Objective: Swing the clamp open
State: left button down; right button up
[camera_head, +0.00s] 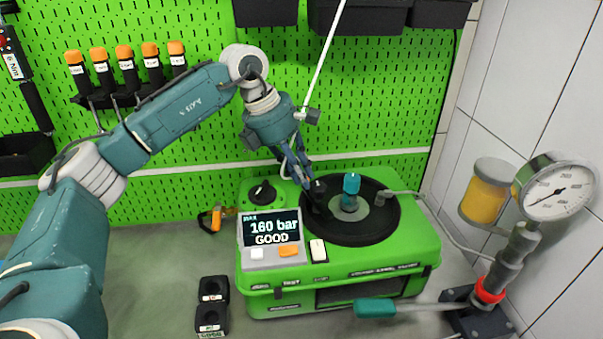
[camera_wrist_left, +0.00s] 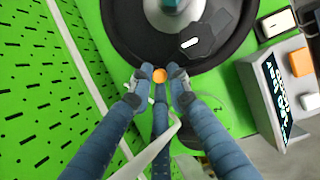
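The round black plate (camera_head: 372,222) sits on top of the green pump case, with a teal-topped fitting (camera_head: 350,190) upright at its centre. A dark angular piece (camera_head: 318,196), perhaps part of the clamp, stands at the plate's left side. It shows in the left wrist view (camera_wrist_left: 208,40) with a white mark. My left gripper (camera_head: 306,182) points down at the plate's back left edge. In the left wrist view its fingertips (camera_wrist_left: 160,78) are close together around a small orange round thing (camera_wrist_left: 159,75). I cannot tell whether they touch it. My right gripper is out of view.
A display (camera_head: 272,230) reads 160 bar GOOD. A black knob (camera_head: 262,191) stands left of the plate. A pressure gauge (camera_head: 558,190) and teal-handled lever (camera_head: 375,309) are at the right. The green pegboard (camera_head: 385,110) rises close behind.

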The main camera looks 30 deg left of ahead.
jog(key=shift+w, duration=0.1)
pick_arm(q)
jog(key=shift+w+d+m+h, duration=0.3)
jog(key=shift+w+m, duration=0.1)
jog(key=shift+m, duration=0.5)
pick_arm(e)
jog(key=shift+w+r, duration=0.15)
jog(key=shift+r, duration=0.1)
pick_arm(q)
jog(key=c, duration=1.7)
grip_release()
jog(key=shift+c, duration=0.2)
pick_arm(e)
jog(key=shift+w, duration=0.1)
